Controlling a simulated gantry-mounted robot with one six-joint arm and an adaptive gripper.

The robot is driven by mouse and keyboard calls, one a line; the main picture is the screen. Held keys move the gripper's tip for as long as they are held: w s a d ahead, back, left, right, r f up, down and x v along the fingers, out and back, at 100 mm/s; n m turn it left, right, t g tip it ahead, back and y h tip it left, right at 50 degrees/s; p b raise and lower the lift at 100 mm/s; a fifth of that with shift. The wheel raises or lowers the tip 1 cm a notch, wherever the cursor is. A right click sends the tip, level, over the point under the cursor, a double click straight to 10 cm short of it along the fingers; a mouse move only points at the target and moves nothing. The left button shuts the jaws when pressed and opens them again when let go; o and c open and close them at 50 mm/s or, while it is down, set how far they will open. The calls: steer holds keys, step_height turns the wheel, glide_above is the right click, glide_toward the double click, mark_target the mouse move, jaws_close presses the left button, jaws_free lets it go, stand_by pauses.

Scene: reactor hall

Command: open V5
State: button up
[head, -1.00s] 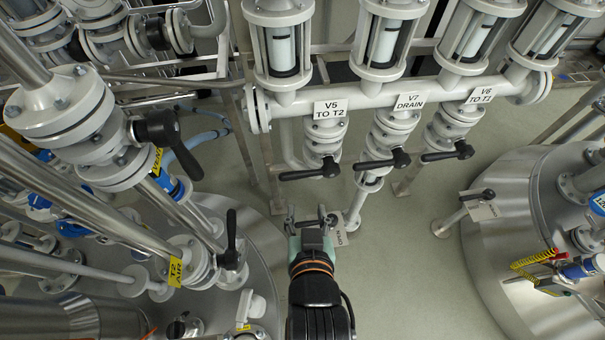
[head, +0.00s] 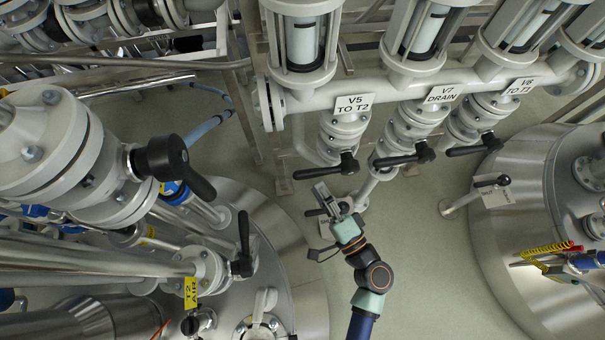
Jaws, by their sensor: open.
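The V5 sign (head: 354,104), reading "TO T2", sits on a light grey flanged valve body (head: 343,130) under the white horizontal pipe. The V5 lever (head: 318,171) is black and points left from its hub, across the line of the valve body. My gripper (head: 325,194) is open and lies just below the V5 lever in the picture, its grey fingers pointing up toward it. I see no grip on the lever; the depth between them is hard to judge.
To the right are the V7 DRAIN lever (head: 405,158) and the V6 lever (head: 474,150), both black and pointing left. A large flanged valve (head: 75,160) with a black handle stands at left. Steel tanks stand at left and right (head: 525,240).

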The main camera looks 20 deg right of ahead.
mark_target(311, 177)
steer(key=x, duration=0.4)
steer(key=shift+w, duration=0.35)
steer(key=shift+c, duration=0.2)
jaws_close()
